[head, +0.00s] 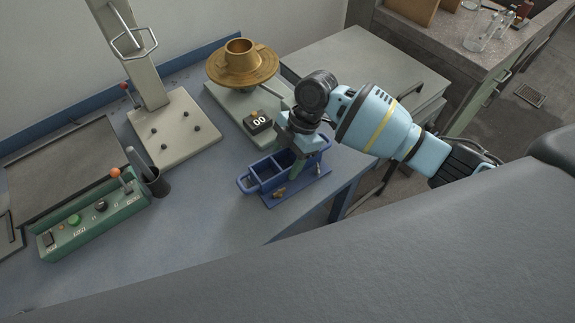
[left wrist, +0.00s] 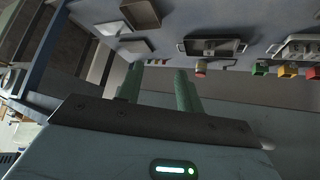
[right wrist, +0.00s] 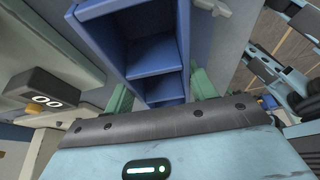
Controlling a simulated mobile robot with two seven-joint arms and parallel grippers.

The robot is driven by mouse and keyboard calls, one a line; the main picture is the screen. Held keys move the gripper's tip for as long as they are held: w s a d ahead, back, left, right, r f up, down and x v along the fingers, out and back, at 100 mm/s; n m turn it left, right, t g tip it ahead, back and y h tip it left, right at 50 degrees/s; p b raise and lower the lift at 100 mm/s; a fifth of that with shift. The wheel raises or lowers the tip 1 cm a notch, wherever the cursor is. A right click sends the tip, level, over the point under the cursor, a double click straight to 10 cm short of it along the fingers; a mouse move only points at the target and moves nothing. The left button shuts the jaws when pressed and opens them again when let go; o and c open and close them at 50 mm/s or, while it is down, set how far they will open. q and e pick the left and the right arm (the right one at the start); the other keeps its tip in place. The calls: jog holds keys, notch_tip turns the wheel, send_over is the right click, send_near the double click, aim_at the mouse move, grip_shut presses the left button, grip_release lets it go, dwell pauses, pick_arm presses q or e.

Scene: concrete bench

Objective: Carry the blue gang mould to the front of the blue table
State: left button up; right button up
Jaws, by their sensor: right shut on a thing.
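The blue gang mould (head: 252,181) is an open box with compartments, a loop handle and a base plate. It is on or just above the blue table (head: 215,215), near its right front edge; I cannot tell whether it touches. My right gripper (head: 296,163) comes from the right and is shut on the mould. In the right wrist view the mould (right wrist: 155,55) lies between the green fingers. My left gripper (left wrist: 160,88) shows only in the left wrist view, its fingers apart with nothing between them.
A press stand (head: 175,130) is at the back left. A dark cup (head: 157,183) and a green control box (head: 95,217) stand to the left. The table's front middle is clear.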

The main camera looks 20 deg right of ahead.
jog(key=shift+r, duration=0.1)
jog(key=shift+c, duration=0.2)
jog(key=shift+r, duration=0.5)
notch_tip(320, 180, up, 3)
jog(key=shift+w+f, duration=0.1)
jog(key=s+d, duration=0.3)
jog(key=s, duration=0.4)
jog(key=s+d+r, duration=0.1)
jog(key=s+d, duration=0.2)
jog(key=s, duration=0.5)
jog(key=shift+d, duration=0.15)
